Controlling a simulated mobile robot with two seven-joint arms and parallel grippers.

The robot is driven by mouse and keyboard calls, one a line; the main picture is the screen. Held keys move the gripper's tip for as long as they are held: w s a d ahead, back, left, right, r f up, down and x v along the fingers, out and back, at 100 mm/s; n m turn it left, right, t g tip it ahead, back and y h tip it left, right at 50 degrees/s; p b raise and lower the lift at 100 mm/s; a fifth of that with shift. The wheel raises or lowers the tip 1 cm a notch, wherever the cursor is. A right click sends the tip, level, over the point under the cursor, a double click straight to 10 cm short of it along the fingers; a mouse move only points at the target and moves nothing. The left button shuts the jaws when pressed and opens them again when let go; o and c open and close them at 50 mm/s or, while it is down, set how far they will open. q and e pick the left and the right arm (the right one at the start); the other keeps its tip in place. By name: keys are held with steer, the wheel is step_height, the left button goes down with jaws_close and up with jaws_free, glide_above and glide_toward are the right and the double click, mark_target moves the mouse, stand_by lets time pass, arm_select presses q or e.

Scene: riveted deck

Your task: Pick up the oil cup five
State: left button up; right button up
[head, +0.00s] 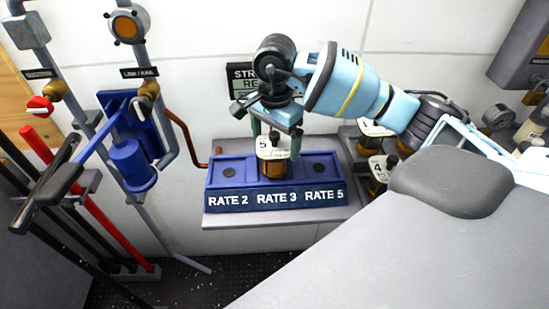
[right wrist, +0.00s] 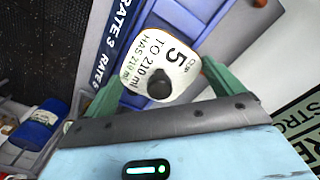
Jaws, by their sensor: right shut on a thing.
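Oil cup five (head: 273,168) has an amber body and a white tag marked 5. It is upright over the middle of the blue rack labelled RATE 2, RATE 3, RATE 5 (head: 223,182). Whether its base touches the rack is hard to tell. My right gripper (head: 276,140) is shut on the cup from above. In the right wrist view, the white tag (right wrist: 182,72) reads 5, TO 210 ml, HAS 210 ml, with a black knob, and lies between the green fingers. My left gripper is not in view.
The rack stands on a grey shelf (head: 275,217), with dark round spots in its left and right places. Cup 4 (head: 377,170) and another cup (head: 375,130) are at the right. Pipes, a blue pump (head: 132,165) and a red bar (head: 85,195) stand left.

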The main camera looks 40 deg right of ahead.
steer(key=c, duration=0.3)
steer(key=shift+r, duration=0.35)
steer(key=r, duration=0.3)
steer(key=shift+s+a+b, duration=0.25)
steer(key=shift+s+b, duration=0.05)
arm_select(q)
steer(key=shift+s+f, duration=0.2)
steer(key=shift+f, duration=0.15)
arm_select(e)
steer(key=s+a, duration=0.3)
steer(key=s, duration=0.1)
steer(key=s+a+r, duration=0.1)
steer(key=s+a, duration=0.1)
steer(key=s, duration=0.2)
steer(key=s+a, duration=0.3)
steer(key=s, duration=0.1)
steer(key=shift+s+a+r, duration=0.15)
steer(key=shift+s+a, duration=0.1)
steer(key=shift+a, duration=0.1)
